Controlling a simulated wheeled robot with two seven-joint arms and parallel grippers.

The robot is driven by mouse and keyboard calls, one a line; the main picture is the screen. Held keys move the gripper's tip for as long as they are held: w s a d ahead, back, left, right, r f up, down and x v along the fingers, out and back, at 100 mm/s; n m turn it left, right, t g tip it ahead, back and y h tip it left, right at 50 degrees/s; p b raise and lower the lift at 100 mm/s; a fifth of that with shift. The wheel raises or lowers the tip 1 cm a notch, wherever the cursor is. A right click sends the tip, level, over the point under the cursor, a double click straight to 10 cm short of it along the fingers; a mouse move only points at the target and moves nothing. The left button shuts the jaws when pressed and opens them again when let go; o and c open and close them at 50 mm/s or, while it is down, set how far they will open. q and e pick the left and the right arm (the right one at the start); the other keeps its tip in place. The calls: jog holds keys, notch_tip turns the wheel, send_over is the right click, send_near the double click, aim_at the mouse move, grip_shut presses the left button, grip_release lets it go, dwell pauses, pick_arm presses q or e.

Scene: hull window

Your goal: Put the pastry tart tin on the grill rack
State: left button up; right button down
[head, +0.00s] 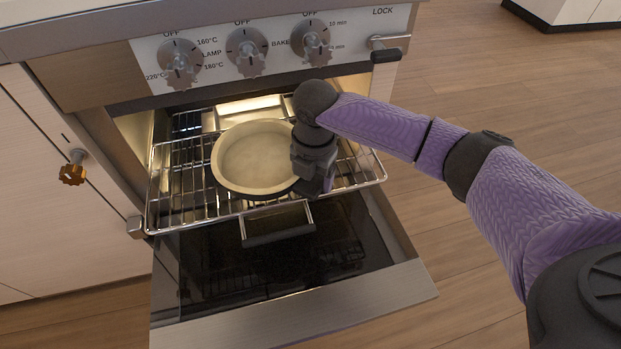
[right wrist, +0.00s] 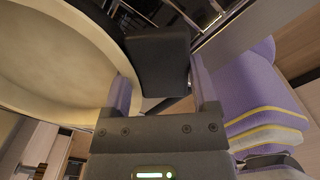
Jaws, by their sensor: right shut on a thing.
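The pastry tart tin (head: 253,150) is round, with a cream inside and a dark outer side. In the head view it is level over the grill rack (head: 190,205), which is pulled out of the oven. I cannot tell whether it touches the wires. My right gripper (head: 312,180) is at the tin's right edge. In the right wrist view the tin (right wrist: 55,60) fills the upper left, and a dark block, apparently its handle (right wrist: 157,60), sits between the fingers of the right gripper (right wrist: 165,92). My left gripper is not in view.
The oven door (head: 290,310) is folded down below the rack, with a bar handle (head: 278,232) above it. Control knobs (head: 247,52) line the panel over the opening. A cabinet with an orange-brown knob (head: 72,174) stands at left. Open floor lies to the right.

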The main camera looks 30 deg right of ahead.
jog(key=shift+c, duration=1.3)
grip_release()
jog(key=shift+r, duration=0.1)
jog(key=shift+o, duration=1.2)
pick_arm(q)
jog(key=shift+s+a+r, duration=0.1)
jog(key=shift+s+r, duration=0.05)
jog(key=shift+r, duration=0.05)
